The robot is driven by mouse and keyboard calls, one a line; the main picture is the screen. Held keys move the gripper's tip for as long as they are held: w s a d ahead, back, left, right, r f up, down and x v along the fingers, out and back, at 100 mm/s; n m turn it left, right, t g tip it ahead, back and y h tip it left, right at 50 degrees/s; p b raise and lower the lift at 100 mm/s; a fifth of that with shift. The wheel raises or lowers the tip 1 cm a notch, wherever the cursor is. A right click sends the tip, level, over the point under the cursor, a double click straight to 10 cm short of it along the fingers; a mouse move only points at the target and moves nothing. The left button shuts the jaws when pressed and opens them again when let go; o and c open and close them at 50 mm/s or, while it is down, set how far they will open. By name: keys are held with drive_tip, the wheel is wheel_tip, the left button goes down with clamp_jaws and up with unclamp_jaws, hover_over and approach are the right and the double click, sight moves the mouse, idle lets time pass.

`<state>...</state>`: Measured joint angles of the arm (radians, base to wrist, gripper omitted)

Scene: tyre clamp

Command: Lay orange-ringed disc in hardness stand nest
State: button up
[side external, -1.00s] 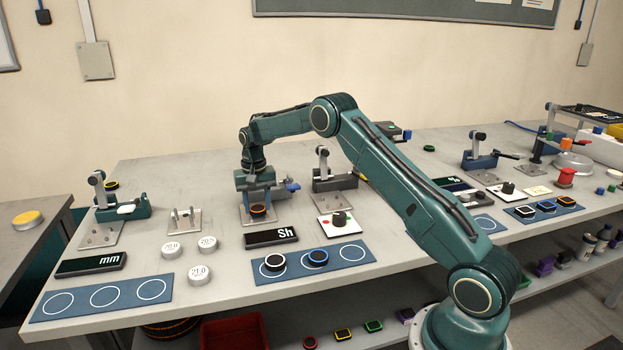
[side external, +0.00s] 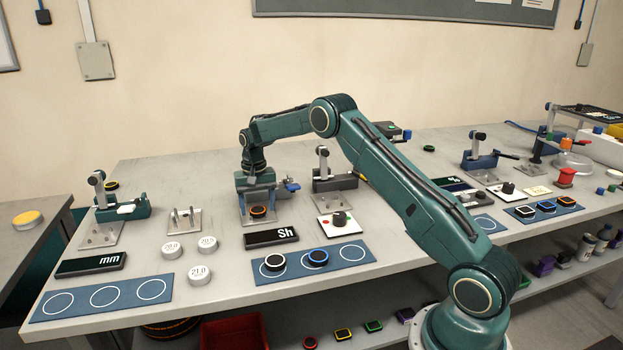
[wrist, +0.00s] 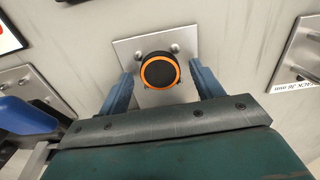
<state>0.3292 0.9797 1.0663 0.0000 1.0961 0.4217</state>
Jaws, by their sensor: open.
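The orange-ringed disc (side external: 258,211), black with an orange rim, lies on the metal nest plate (side external: 245,221) behind the "Sh" display. In the wrist view the disc (wrist: 159,72) sits face up among the round studs of the plate (wrist: 126,48). It looks flat; its underside is hidden. My gripper (side external: 257,201) is directly above the nest. In the wrist view its blue fingers (wrist: 163,88) stand wide apart, one on each side of the disc, with a gap between each finger and the rim.
A blue mat (side external: 351,252) with two discs lies in front. A clamp stand (side external: 336,180) and a white plate with a dark knob (side external: 340,222) are close on the right. A post fixture (side external: 184,219) is to the left. A blue lever (wrist: 26,114) is near my gripper.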

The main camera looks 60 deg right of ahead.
sight(258, 210)
wheel_tip(258, 210, up, 12)
idle(0.7)
drive_tip(key=shift+r, duration=0.1)
idle(0.3)
drive_tip(key=s+a+r+n+t, duration=0.3)
drive_tip(key=s+a+r+n, duration=0.1)
drive_tip(key=s+a+r, duration=1.05)
drive_tip(key=s+a+f+n+t, duration=0.1)
drive_tip(key=s+a+f+n, duration=0.1)
drive_tip(key=s, duration=1.1)
drive_tip(key=s+a+f+n+t, duration=0.1)
drive_tip(key=s+a+f+n, duration=0.1)
drive_tip(key=s, duration=1)
drive_tip(key=shift+s+a+f+n+t, duration=0.25)
drive_tip(key=shift+s+a+n+t, duration=0.1)
drive_tip(key=shift+a, duration=0.3)
